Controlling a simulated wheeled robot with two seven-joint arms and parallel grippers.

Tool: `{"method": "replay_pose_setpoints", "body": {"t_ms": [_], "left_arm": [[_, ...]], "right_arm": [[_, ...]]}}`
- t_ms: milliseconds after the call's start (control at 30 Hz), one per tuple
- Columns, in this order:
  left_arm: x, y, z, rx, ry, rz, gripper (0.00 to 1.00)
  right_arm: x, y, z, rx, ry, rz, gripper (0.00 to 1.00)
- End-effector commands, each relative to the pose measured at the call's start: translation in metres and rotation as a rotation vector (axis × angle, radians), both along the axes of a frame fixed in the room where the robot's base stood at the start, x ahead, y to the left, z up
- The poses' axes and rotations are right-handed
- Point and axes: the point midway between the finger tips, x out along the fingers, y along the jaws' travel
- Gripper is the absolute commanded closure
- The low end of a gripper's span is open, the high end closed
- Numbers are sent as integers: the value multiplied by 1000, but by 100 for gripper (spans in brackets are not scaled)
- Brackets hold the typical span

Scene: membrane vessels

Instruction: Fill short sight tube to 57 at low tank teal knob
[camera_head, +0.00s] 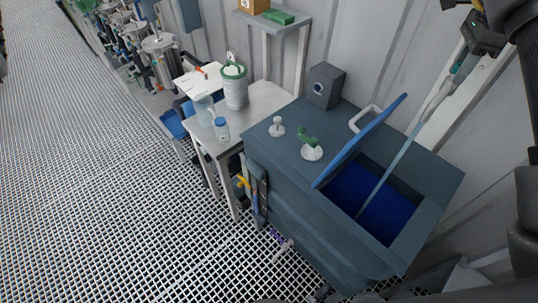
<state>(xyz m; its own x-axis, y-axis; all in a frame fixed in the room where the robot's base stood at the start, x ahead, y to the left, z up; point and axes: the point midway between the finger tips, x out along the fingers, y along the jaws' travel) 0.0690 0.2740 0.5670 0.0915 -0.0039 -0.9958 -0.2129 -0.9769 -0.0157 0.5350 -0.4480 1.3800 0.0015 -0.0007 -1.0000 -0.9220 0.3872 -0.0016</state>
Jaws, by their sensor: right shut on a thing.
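A dark grey-blue tank (290,185) stands at the right, with its blue lid (360,140) tilted up over a deep-blue opening. On its top is a green-teal knob (308,138) on a white round base. A narrow upright strip (263,195) on its left side may be a sight tube; no marks or level are readable. My right gripper (482,42), at the top right, is shut on a long pale rod (402,153). The rod slants down into the tank opening, and its lower end is inside. My left gripper is not in view.
A white fitting (276,127) and a dark box (325,86) are on the tank top. A yellow valve handle (243,181) sticks out at its side. The grated floor at left is clear.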

Motion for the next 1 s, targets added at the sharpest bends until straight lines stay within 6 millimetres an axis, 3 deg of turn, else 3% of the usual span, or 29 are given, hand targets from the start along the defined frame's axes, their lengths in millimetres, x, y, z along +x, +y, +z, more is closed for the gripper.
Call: {"method": "replay_pose_setpoints", "body": {"t_ms": [300,567,800,1000], "left_arm": [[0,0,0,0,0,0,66],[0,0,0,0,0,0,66],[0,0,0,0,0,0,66],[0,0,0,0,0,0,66]], "right_arm": [[0,0,0,0,0,-319,93],[0,0,0,1,1,-425,93],[0,0,0,1,0,-706,93],[0,0,0,2,0,-762,93]]}}
